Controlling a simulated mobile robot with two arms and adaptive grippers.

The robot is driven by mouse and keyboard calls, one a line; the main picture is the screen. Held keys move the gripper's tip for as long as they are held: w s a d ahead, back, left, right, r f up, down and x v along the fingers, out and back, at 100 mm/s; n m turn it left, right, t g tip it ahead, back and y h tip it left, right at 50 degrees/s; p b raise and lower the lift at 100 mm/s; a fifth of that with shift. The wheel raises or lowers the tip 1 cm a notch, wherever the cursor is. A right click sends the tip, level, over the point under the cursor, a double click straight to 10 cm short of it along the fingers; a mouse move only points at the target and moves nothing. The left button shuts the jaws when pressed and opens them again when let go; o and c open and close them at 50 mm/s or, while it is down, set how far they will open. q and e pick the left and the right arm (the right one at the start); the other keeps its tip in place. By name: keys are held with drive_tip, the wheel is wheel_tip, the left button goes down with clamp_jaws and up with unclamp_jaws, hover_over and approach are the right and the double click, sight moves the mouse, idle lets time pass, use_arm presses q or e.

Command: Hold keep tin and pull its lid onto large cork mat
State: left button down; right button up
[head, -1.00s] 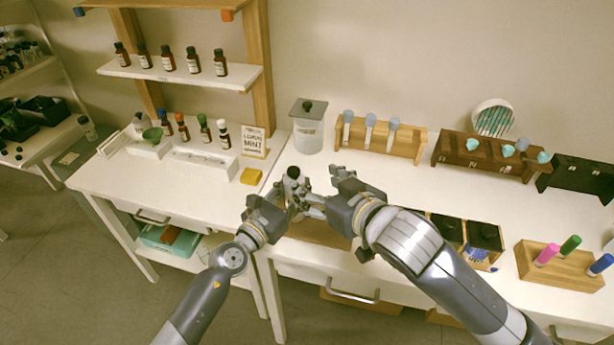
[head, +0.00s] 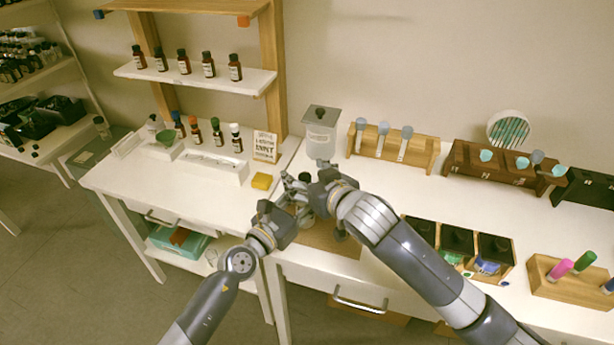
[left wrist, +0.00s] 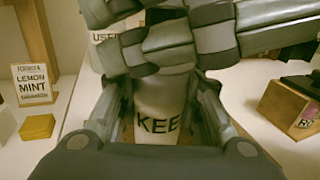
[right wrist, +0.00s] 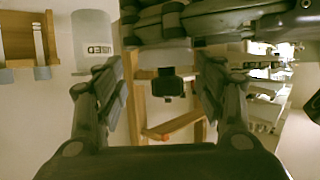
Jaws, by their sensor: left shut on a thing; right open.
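The keep tin (left wrist: 160,108), a pale container with "KEE" showing, stands between my left gripper's fingers. My left gripper (head: 291,200) is shut on its body. The tin's dark lid knob (right wrist: 172,84) shows between the right gripper's fingers in the right wrist view, and above the grippers in the head view (head: 304,177). My right gripper (head: 312,190) is open at the lid, with its fingers spread on either side of the knob. Most of the lid is hidden by the fingers. The cork mat (head: 332,240) lies under and in front of the tin, partly covered by my right arm.
A yellow block (head: 262,181) and the lemon mint card (head: 265,147) are at left. A wooden rack (head: 393,146) stands at back, and dark-lined boxes (head: 457,241) are on the right.

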drive_tip(key=shift+d, duration=0.1)
drive_tip(key=c, duration=1.3)
drive_tip(key=shift+r, duration=0.15)
use_arm(q)
drive_tip(key=shift+a, duration=0.1)
use_arm(e)
drive_tip(key=shift+r, duration=0.65)
drive_tip(key=shift+s+a+r, duration=0.1)
drive_tip(key=shift+a+r, duration=0.15)
drive_tip(key=shift+r, duration=0.1)
